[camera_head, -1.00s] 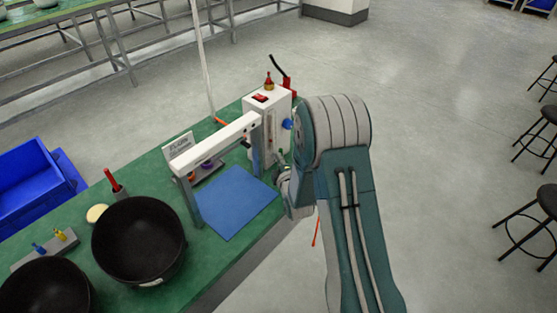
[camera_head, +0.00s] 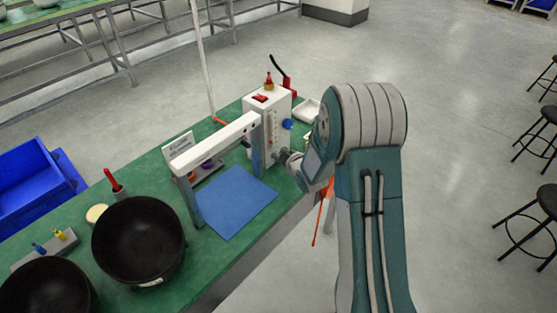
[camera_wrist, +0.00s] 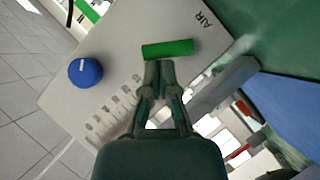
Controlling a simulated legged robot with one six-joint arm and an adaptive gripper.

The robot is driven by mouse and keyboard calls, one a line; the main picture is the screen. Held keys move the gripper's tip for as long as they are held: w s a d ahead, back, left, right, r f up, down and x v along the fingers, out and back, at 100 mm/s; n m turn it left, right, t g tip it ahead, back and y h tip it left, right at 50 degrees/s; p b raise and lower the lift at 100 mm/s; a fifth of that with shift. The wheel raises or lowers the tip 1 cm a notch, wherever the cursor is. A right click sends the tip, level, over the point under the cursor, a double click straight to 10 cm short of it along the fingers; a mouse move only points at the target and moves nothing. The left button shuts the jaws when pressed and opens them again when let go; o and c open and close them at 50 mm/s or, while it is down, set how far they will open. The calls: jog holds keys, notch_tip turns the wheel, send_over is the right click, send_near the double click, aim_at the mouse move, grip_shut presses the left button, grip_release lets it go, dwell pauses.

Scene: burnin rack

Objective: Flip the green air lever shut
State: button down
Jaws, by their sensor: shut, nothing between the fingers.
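The green air lever (camera_wrist: 168,48) is a short green bar on a white panel face, near the printed word AIR, in the wrist view. It lies nearly straight across that picture. My gripper (camera_wrist: 158,66) is shut and empty, with its fingertips right at the lower edge of the lever. I cannot tell whether they touch it. In the head view my gripper (camera_head: 284,156) is at the right side of the white box (camera_head: 256,103), partly hidden by my wrist. The lever does not show clearly in the head view.
A blue knob (camera_wrist: 85,72) is on the same panel. Beside the box are a grey-white frame (camera_head: 215,143) and a blue mat (camera_head: 235,203) on the green bench. Two black bowls (camera_head: 138,238) stand at the front left. Open floor lies right of the bench.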

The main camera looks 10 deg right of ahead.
jog(key=shift+w+d+f+m+g+y, duration=0.15)
jog(key=shift+w+d+m+g+y, duration=0.1)
jog(key=shift+d+m+g+y, duration=0.25)
jog(key=shift+w+d+f+m+g+y, duration=0.1)
jog(key=shift+w+d+m+g+y, duration=0.15)
jog(key=shift+m+g+y, duration=0.35)
jog(key=shift+w+d+f, duration=0.35)
jog(key=shift+d+f, duration=0.05)
jog(key=shift+d, duration=0.1)
jog(key=shift+w+d+f, duration=0.1)
jog(key=shift+f, duration=0.1)
jog(key=shift+r, duration=0.1)
